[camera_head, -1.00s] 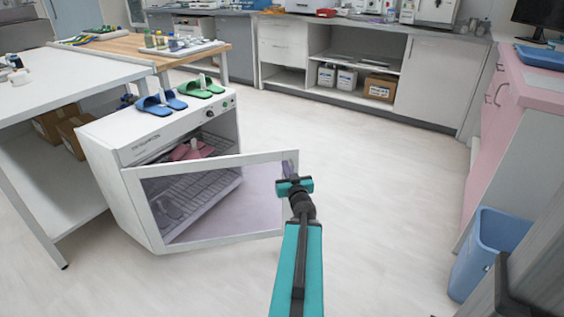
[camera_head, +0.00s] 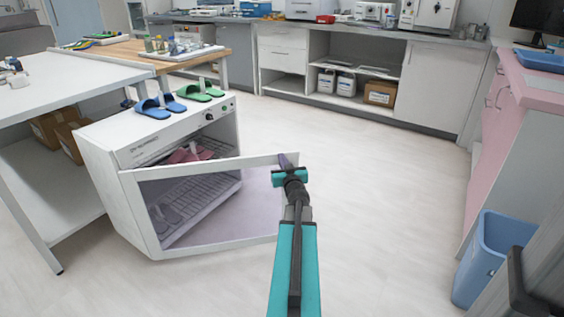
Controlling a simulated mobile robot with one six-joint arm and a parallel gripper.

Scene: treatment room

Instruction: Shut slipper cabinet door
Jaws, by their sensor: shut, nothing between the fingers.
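The white slipper cabinet (camera_head: 108,178) stands at the left with its glass-panelled door (camera_head: 215,208) swung open toward me. The door's free edge is at the right, beside my gripper. My gripper (camera_head: 288,160) is shut and empty at the upper right corner of that door; whether it touches the frame I cannot tell. The fingertips are small and partly hidden behind the teal wrist. Pink slippers (camera_head: 189,152) lie on a rack inside the cabinet. Blue slippers (camera_head: 161,106) and green slippers (camera_head: 200,91) sit on its top.
A white table (camera_head: 60,90) with boxes beneath stands left of the cabinet. A blue bin (camera_head: 492,258) and pink counter (camera_head: 505,130) are at the right. Low cabinets (camera_head: 430,85) line the back. The middle floor (camera_head: 375,190) is clear.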

